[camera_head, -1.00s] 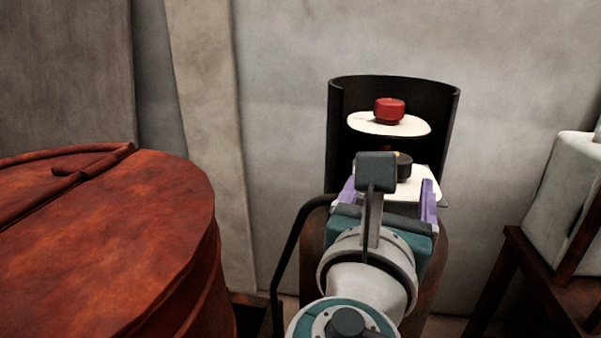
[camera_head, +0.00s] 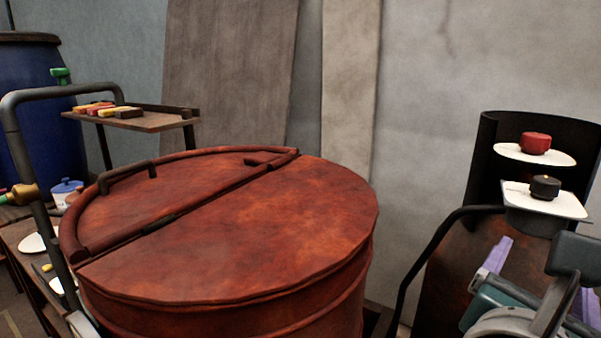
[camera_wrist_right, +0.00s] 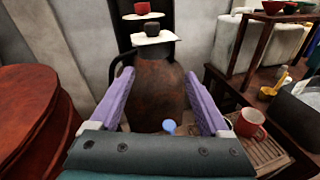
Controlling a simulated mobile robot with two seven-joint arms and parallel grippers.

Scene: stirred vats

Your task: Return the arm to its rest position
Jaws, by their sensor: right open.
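My right gripper (camera_wrist_right: 168,95) has purple fingers that stand wide apart with nothing between them. In the head view it shows at the lower right, partly cut off by the frame edge. It is in front of a rusty brown rounded vessel (camera_head: 450,275). Above that vessel, a black curved housing holds a red knob (camera_head: 535,143) on an upper white plate and a black knob (camera_head: 545,187) on a lower white plate. In the wrist view the fingers are apart from both knobs (camera_wrist_right: 152,28). My left gripper is not in view.
A large rusty red vat (camera_head: 300,225) with a hinged lid fills the middle. A small shelf (camera_head: 150,122) with coloured blocks and a blue barrel (camera_head: 25,110) stand left. The wrist view shows a red mug (camera_wrist_right: 250,124) on a slatted tray and a dark table at right.

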